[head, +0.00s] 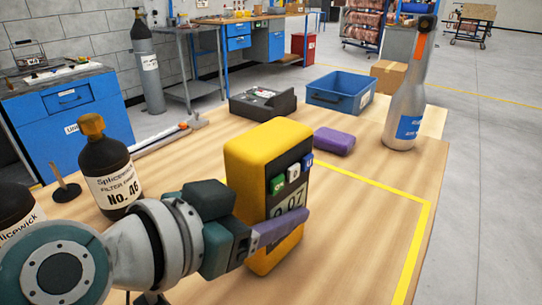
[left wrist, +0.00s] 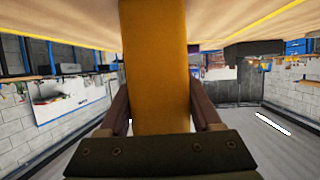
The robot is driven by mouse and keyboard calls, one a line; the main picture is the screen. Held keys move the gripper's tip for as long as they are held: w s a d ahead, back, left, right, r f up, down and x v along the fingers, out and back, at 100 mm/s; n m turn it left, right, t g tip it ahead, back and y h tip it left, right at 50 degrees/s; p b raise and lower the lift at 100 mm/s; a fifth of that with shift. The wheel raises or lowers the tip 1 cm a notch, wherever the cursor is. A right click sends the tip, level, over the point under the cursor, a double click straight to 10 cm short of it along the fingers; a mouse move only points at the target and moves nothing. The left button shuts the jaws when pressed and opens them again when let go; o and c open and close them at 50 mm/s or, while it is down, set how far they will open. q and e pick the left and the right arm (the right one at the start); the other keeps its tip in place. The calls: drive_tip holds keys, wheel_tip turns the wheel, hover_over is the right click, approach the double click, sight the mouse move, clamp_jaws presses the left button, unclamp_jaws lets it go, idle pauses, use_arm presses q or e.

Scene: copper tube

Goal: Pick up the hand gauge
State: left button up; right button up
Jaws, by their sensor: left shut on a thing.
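The hand gauge (head: 262,152) is a yellow, block-shaped device with a dark face, a display and small green, white and blue buttons. It stands roughly upright over the wooden table. My left gripper (head: 270,228) is shut on it low on its body, with one purplish finger across the front face. The other finger is hidden behind it in the head view. In the left wrist view the gauge's yellow side (left wrist: 155,70) fills the space between both fingers (left wrist: 160,112). I cannot tell whether its base touches the table. My right gripper is not in view.
A dark bottle (head: 107,170) stands left of the gauge. Behind it are a purple block (head: 334,141), a grey box (head: 263,104), a blue bin (head: 340,90) and a tall grey bottle (head: 405,110). Yellow tape (head: 424,225) marks clear table on the right.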

use_arm(q)
clamp_jaws()
drive_tip(key=shift+r, duration=0.1)
wheel_tip(320, 180, up, 19)
drive_tip(key=p, duration=0.6)
drive_tip(key=shift+r, duration=0.45)
drive_tip(key=shift+p, duration=0.5)
